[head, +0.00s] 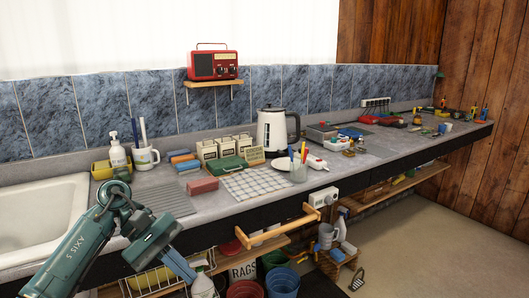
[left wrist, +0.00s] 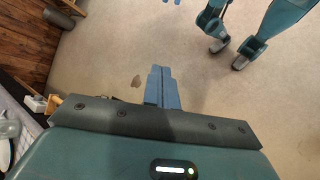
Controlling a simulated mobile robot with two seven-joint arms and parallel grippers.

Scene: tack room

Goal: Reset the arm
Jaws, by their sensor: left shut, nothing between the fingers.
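My left gripper (head: 179,266) is at the lower left of the head view, in front of the counter's front edge and above a wire basket. Its blue fingers point down and to the right. In the left wrist view the fingers (left wrist: 162,88) lie side by side against each other, shut with nothing between them, over bare floor. My left arm is bent, with its elbow up near the sink.
The counter (head: 228,203) carries a kettle (head: 272,130), sponges, a checked cloth (head: 254,182) and a white mug (head: 145,156). A sink (head: 40,215) is at left. A wooden rail (head: 278,229) juts from the front. Buckets (head: 283,283) stand below. Floor (head: 425,235) at right is clear.

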